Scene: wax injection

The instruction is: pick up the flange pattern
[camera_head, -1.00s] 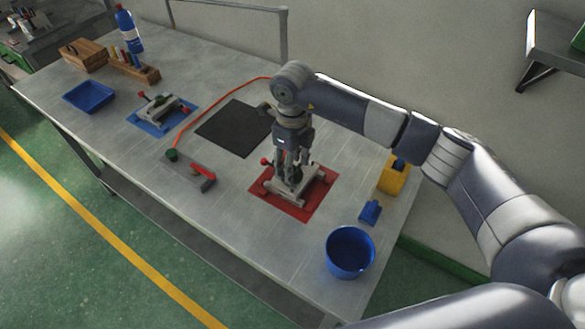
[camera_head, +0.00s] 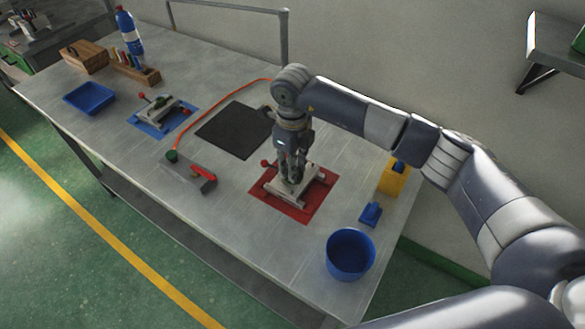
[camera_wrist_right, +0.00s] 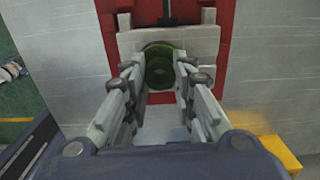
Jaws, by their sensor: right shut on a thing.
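The flange pattern (camera_wrist_right: 158,68) is a dark green round piece between my right fingers in the right wrist view. My right gripper (camera_head: 292,178) points down over the grey metal mould (camera_head: 310,186) on the red mat (camera_head: 300,214). Its two fingers are shut on the pattern, one on each side. The pattern is at the mould; I cannot tell whether it still touches it. In the head view the fingers hide the pattern. My left gripper is not in view.
A blue bucket (camera_head: 350,255) and a small blue block (camera_head: 370,214) stand right of the red mat. A yellow box (camera_head: 392,178) is behind them.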

